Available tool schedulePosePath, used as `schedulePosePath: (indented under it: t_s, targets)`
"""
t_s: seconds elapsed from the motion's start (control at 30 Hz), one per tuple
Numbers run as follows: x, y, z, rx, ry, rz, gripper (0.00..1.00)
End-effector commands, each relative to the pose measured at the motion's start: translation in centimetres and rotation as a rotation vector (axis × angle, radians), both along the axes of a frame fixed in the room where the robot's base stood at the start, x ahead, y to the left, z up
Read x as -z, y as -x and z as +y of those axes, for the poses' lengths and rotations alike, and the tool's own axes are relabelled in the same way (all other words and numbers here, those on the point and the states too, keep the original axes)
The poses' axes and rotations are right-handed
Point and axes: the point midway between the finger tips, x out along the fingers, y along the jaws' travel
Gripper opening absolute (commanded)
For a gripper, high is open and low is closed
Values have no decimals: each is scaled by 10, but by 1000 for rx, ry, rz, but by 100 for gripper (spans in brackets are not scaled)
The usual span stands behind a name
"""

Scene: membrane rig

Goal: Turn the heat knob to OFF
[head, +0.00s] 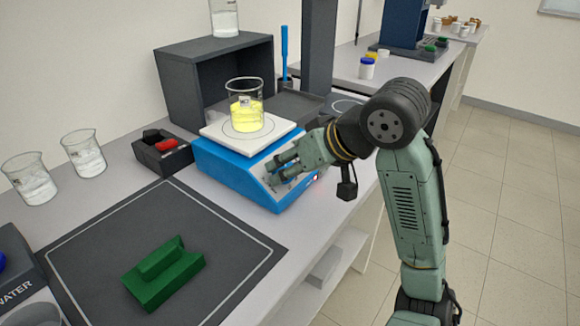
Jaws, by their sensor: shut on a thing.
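The blue hot plate (222,173) stands on the bench with a white top plate. A beaker of yellow liquid (245,113) stands upright on the white top. My gripper (273,173) is at the hot plate's front face, with its fingers shut on the heat knob there. The fingers hide the knob, and its setting cannot be read. A small red light (316,179) shows on the front face, to the right of the fingers.
A dark mat (105,232) with a green block (163,275) lies at front left. Two beakers (84,152) and a dark box with a red item (162,152) stand left of the hot plate. A dark open shelf (212,62) is behind. The floor to the right is clear.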

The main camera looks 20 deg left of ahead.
Motion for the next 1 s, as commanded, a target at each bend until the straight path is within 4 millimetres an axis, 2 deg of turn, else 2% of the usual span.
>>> schedulePosePath:
  t_s: [0.5, 1.0]
  targets:
    - [1, -1, -1, -345, 90, -217, 9]
    - [0, -2, -1, -458, 121, -289, 10]
